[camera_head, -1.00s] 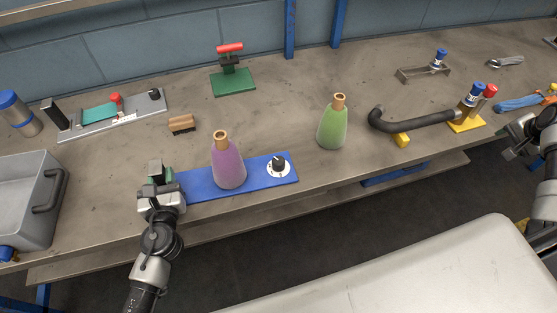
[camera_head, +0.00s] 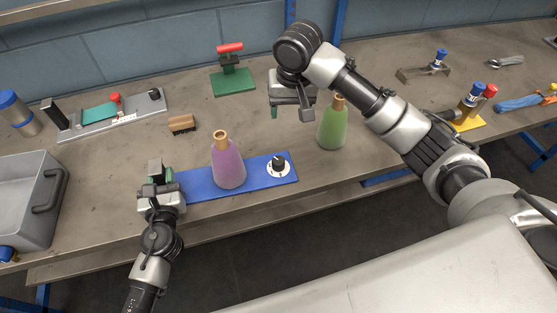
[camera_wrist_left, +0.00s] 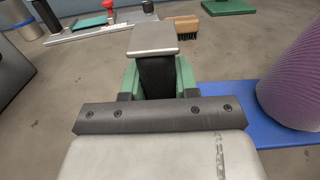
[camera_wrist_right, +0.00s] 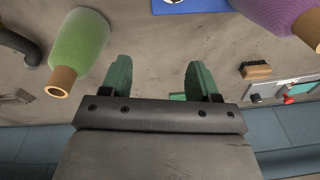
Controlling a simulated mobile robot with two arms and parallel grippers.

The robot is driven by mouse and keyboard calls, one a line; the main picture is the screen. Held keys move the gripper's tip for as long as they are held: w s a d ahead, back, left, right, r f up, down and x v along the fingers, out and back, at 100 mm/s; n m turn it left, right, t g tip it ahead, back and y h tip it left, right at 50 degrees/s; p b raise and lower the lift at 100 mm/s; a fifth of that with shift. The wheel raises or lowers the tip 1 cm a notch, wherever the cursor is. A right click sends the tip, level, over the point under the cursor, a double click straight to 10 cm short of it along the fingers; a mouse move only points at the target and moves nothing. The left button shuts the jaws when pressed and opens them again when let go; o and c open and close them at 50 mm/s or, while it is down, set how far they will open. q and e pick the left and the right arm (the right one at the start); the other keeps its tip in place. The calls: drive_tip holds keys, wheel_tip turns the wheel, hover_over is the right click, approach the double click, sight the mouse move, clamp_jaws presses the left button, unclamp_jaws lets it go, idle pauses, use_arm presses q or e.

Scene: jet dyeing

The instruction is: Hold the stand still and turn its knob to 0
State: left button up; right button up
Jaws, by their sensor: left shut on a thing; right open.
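The stand is a blue plate (camera_head: 203,188) on the bench, carrying a purple cone (camera_head: 229,166) and a black knob (camera_head: 278,162) on a white dial at its right end. The dial's marks are too small to read. My left gripper (camera_head: 160,178) is shut on the dark upright post at the stand's left end; the post's metal-topped head (camera_wrist_left: 152,38) shows between the green fingers in the left wrist view. My right gripper (camera_head: 291,108) is open and empty above the bench, behind the knob. In the right wrist view, the blue plate (camera_wrist_right: 192,6) shows only at the top edge.
A green cone (camera_head: 332,128) stands right of the knob, close to my right gripper. A wooden brush (camera_head: 181,123) lies behind the stand. A green-based red-handled clamp (camera_head: 232,82) stands further back. A grey bin (camera_head: 28,200) is at left.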

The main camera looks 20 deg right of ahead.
sight(279, 161)
drive_tip(key=shift+n+g, duration=0.3)
drive_tip(key=shift+g, duration=0.3)
drive_tip(key=s+a+f, duration=0.1)
drive_tip(key=f, duration=0.3)
drive_tip(key=s+a+f, duration=0.1)
drive_tip(key=f, duration=0.4)
drive_tip(key=s+a+f, duration=0.1)
drive_tip(key=f, duration=0.4)
drive_tip(key=shift+s+a+f, duration=0.15)
drive_tip(key=shift+a+f, duration=0.1)
drive_tip(key=c, duration=0.9)
